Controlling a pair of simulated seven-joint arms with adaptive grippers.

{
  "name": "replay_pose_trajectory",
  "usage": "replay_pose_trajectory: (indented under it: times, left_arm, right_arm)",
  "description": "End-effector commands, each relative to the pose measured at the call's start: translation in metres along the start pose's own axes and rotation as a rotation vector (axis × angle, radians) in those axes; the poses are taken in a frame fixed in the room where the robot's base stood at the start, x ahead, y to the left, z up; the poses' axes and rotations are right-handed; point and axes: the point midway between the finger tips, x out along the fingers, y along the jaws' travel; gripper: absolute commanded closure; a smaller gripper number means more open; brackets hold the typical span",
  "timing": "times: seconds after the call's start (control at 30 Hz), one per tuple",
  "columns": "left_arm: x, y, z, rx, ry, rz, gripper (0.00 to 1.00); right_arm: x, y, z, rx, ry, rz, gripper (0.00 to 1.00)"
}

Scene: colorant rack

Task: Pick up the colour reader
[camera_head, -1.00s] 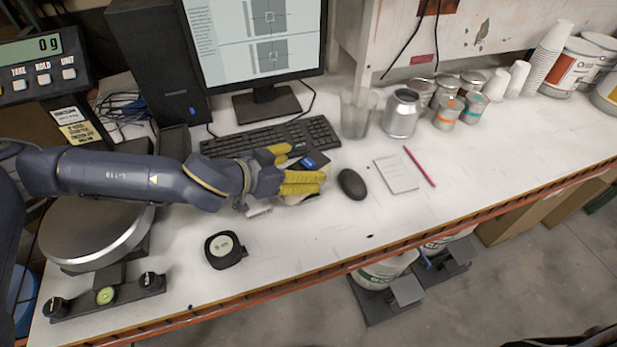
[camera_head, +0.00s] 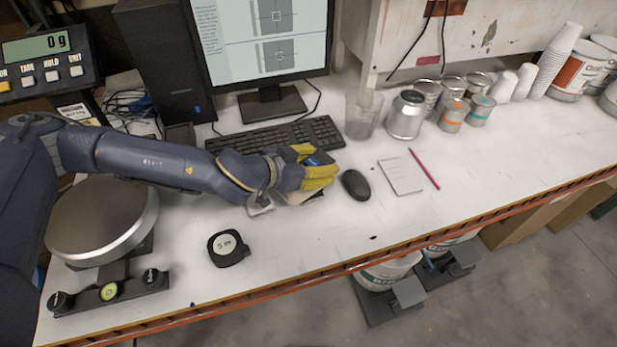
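The colour reader (camera_head: 315,160) appears to be the small dark device with a blue patch by the keyboard, left of the mouse. My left gripper (camera_head: 312,167) has its yellow fingers on either side of it, low over the table. The fingers and hand hide most of the device, so I cannot tell whether they press on it. A pale part shows under the hand. My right gripper is not in view.
The black mouse (camera_head: 355,185) is close to the right of the fingers, and the keyboard (camera_head: 275,137) is just behind. A tape measure (camera_head: 228,248) lies in front. A notepad (camera_head: 400,176), pencil (camera_head: 424,169), clear cup (camera_head: 362,114) and cans (camera_head: 405,116) stand farther right.

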Motion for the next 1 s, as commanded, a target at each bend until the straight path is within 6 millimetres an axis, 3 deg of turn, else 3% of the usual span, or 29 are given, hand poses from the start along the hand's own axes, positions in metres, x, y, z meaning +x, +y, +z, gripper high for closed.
replay_pose_trajectory:
  times: [0.03, 0.4, 0.77, 1.0]
  left_arm:
    - [0.000, 0.000, 0.000, 0.000, 0.000, 0.000, 0.54]
    - [0.000, 0.000, -0.001, 0.001, 0.002, 0.000, 0.94]
    - [-0.004, 0.000, -0.009, 0.000, 0.003, -0.001, 0.94]
    - [-0.023, -0.001, -0.043, 0.002, 0.006, -0.001, 0.94]
  right_arm:
    - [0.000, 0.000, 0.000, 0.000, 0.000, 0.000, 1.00]
    - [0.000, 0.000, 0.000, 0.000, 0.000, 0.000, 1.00]
    - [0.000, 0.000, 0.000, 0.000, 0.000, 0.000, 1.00]
    - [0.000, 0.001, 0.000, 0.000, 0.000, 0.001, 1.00]
